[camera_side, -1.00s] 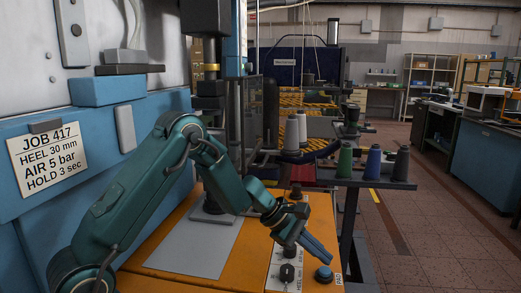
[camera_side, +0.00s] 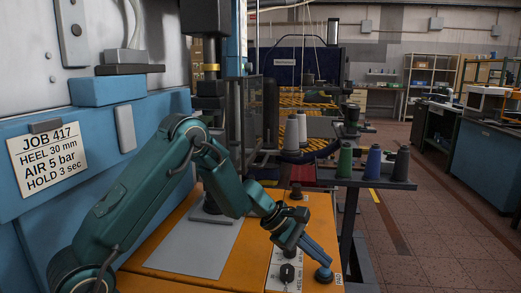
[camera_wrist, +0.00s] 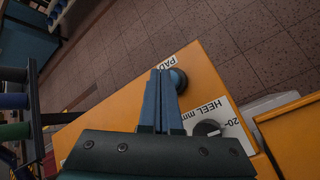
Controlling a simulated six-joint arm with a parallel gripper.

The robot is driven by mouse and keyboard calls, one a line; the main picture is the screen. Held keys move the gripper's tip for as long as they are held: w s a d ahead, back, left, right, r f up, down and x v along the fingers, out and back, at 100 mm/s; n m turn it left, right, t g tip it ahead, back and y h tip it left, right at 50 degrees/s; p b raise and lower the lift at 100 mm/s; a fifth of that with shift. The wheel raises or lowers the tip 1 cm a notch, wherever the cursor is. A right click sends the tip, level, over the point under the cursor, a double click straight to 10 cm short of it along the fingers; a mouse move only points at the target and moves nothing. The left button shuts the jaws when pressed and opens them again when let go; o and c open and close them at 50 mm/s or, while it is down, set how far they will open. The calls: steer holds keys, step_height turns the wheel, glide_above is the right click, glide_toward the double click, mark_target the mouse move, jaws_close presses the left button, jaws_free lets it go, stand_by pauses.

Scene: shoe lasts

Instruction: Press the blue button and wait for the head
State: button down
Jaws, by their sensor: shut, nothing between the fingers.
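In the wrist view, the shut fingertips (camera_wrist: 165,73) overlap the left side of the button (camera_wrist: 179,79). The black press head (camera_side: 209,95) with a gold ring stands upright at the back, above the grey plate (camera_side: 195,250); my arm partly hides the area below it.
A black knob (camera_side: 287,274) on a white "HEEL mm" panel is left of the button. A dark round control (camera_side: 296,191) stands behind my gripper. A sign (camera_side: 47,157) reads heel 30 mm, air 5 bar, hold 3 sec. Thread spools (camera_side: 374,162) stand on a rack behind.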

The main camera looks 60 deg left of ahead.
steer(key=shift+f, duration=0.5)
stand_by(0.4)
steer(key=shift+r, duration=0.9)
